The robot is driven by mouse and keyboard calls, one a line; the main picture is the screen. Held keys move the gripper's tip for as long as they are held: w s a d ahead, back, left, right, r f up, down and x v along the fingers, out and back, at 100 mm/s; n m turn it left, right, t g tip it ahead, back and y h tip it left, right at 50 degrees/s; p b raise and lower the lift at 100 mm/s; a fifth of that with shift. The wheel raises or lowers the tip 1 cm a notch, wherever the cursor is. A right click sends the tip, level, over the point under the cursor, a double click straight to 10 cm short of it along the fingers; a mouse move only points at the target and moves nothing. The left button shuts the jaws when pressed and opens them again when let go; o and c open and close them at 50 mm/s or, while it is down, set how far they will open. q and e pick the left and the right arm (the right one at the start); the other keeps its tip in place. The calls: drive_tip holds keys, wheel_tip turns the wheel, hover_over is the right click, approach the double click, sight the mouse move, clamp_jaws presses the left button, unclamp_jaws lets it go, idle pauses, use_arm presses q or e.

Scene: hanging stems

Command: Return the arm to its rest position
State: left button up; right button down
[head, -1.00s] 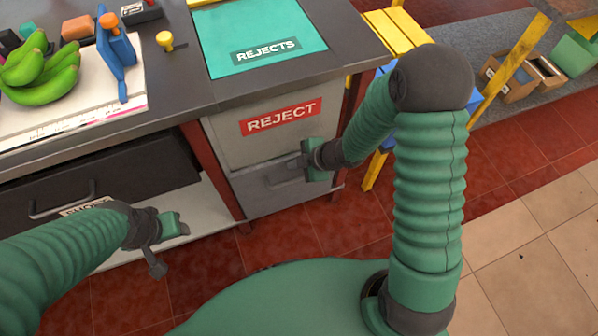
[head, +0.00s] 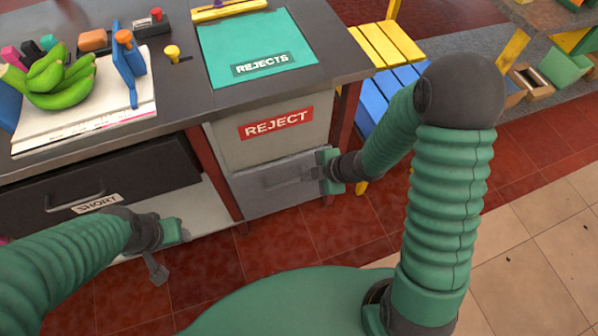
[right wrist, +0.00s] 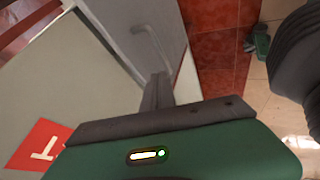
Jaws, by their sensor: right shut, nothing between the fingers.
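My right gripper (head: 309,173) is shut and empty, in front of the right end of the grey lower reject drawer (head: 262,203). In the right wrist view its dark fingers (right wrist: 157,92) are together, close to the drawer's bar handle (right wrist: 152,42); I cannot tell whether they touch. The reject drawer looks closed, under a panel with a red REJECT label (head: 276,123). My left gripper (head: 157,268) hangs in front of the bench at the lower left; whether its fingers are open or shut is unclear.
A dark SHORT drawer (head: 120,178) is at the left under the worktop. Green bananas (head: 60,85), a blue tool (head: 127,68) and a teal REJECTS mat (head: 225,70) are on top. A yellow and blue stool (head: 397,45) stands right of the bench. Tiled floor at the right is clear.

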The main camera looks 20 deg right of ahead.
drive_tip(key=s+d+r+m+h, duration=0.2)
drive_tip(key=d+r+m+h, duration=0.4)
drive_tip(key=m, duration=0.3)
drive_tip(key=s+a+r+m+g+y, duration=0.1)
drive_tip(key=s+a+r+m+g, duration=0.15)
drive_tip(key=s+m, duration=0.45)
use_arm(q)
drive_tip(key=w+p+v, duration=0.2)
drive_tip(key=p+v, duration=0.9)
drive_tip(key=w+r+p+v, duration=0.1)
drive_tip(key=w+p+v, duration=0.2)
drive_tip(key=p+v, duration=0.9)
drive_tip(key=shift+d, duration=0.2)
use_arm(e)
wheel_tip(320, 180, up, 23)
drive_tip(key=m, duration=0.1)
drive_tip(key=shift+s+r, duration=0.15)
drive_tip(key=shift+s, duration=0.3)
use_arm(q)
drive_tip(key=shift+w+r, duration=0.1)
drive_tip(key=shift+w, duration=0.05)
use_arm(e)
drive_tip(key=shift+g, duration=0.25)
